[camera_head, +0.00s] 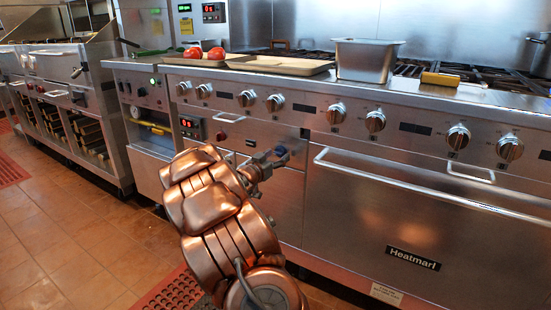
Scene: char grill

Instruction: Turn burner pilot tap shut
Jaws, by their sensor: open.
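My copper-coloured arm reaches up from the bottom centre to the stainless range front. My gripper (272,162) is open, at the lower panel below the row of silver knobs. A small blue part (280,151) shows right at the fingertips; it may be the pilot tap's handle, but I cannot tell, nor whether the fingers touch it. A small red knob (222,135) sits on the panel just up and left of the gripper. The gripper and arm hide part of the panel, and the tap's angle cannot be read.
Silver burner knobs (275,103) line the range front above. An oven door handle (400,184) juts out to the right. A tray (279,65), tomatoes (192,53) and a steel pan (364,61) sit on top. Open tiled floor (75,245) lies left.

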